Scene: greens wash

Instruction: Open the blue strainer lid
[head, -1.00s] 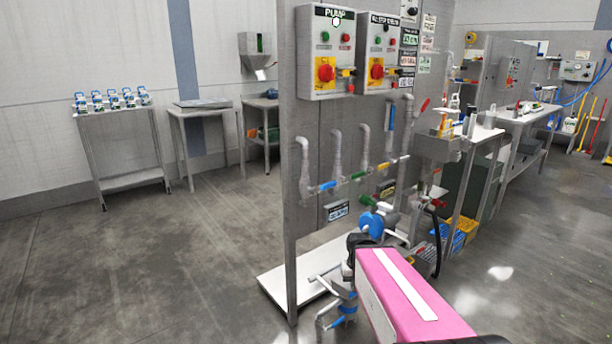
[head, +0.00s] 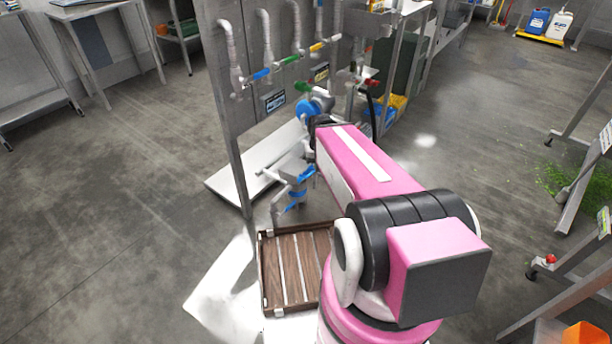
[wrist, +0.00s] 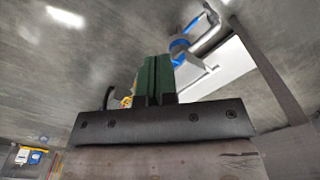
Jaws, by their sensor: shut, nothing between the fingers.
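A grey pipe fitting with blue parts (head: 299,178) stands low beside the white base plate, left of my pink arm; a separate blue round part (head: 308,108) sits higher behind it. I cannot tell for sure which blue part is the strainer lid. The wrist view shows a blue part on a grey fitting (wrist: 180,46), just beyond and slightly right of my fingertips. My gripper (wrist: 157,75) shows there with its fingers together and nothing held. It appears apart from the fitting. In the head view my own arm hides the gripper.
The white base plate (head: 228,183) and panel post (head: 238,160) stand left of the fitting. Pipes with coloured handles (head: 290,60) line the panel. A slatted wooden tray (head: 264,275) lies in front. Open floor (head: 120,200) spreads left.

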